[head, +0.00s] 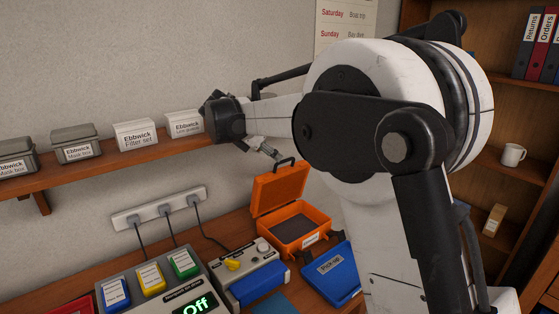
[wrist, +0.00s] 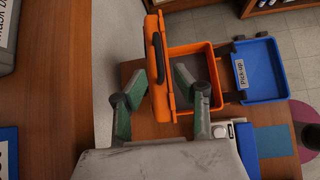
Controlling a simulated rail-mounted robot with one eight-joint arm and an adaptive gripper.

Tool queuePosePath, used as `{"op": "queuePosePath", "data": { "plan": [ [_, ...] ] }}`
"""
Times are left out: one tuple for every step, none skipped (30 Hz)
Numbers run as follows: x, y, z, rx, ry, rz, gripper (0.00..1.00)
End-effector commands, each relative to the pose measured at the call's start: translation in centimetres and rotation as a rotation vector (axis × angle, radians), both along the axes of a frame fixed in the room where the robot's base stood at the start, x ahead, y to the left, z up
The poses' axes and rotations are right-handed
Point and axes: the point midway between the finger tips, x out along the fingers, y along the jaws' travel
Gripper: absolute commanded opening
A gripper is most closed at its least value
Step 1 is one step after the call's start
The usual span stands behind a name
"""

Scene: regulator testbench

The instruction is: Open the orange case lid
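The orange case (head: 318,238) sits on the wooden bench with its lid (head: 279,188) raised upright at the back. Its dark inside shows. A black handle (head: 285,162) is on the lid's upper edge. My gripper (head: 268,150) is just above and left of the raised lid. In the wrist view the open gripper (wrist: 163,82) has its two greenish-grey fingers on either side of the lid (wrist: 158,60), with a gap between them. The case's open body (wrist: 217,85) lies to the right there. Whether a finger touches the lid, I cannot tell.
A blue Pick-up tray (head: 334,274) is right of the case. A grey device with a yellow knob (head: 233,264) and a panel reading Off (head: 196,304) are to its left. A wall shelf (head: 110,162) with boxes and a power strip (head: 158,208) are behind.

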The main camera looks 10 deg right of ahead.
Motion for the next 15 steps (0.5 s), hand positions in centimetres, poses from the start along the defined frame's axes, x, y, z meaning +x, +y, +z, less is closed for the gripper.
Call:
{"op": "queuePosePath", "data": {
  "plan": [
    [-0.4,0.7,0.7,0.000,-0.001,0.002,0.28],
    [-0.7,1.0,1.1,0.000,-0.001,0.002,0.28],
    [-0.9,1.3,1.6,0.000,-0.001,0.002,0.28],
    [-1.1,1.6,1.9,0.000,-0.001,0.002,0.28],
    [-1.3,1.8,2.2,0.000,-0.001,0.002,0.28],
    [-1.5,2.1,2.6,0.000,0.000,0.001,0.28],
    [-1.6,2.3,2.8,0.000,0.000,0.001,0.28],
    [-1.8,2.5,3.0,0.000,0.000,0.001,0.28],
    [-1.9,2.7,3.2,0.000,0.000,0.001,0.28],
    [-2.0,2.8,3.4,-0.001,0.000,0.001,0.28],
    [-2.1,2.8,3.5,-0.001,-0.001,0.000,0.28],
    [-2.1,2.9,3.6,-0.001,-0.001,0.000,0.28],
    [-2.2,2.9,3.6,-0.001,-0.001,0.000,0.28],
    [-2.2,3.0,3.7,0.000,-0.001,-0.001,0.28],
    [-2.2,3.0,3.7,0.000,-0.001,-0.001,0.28]
  ]
}}
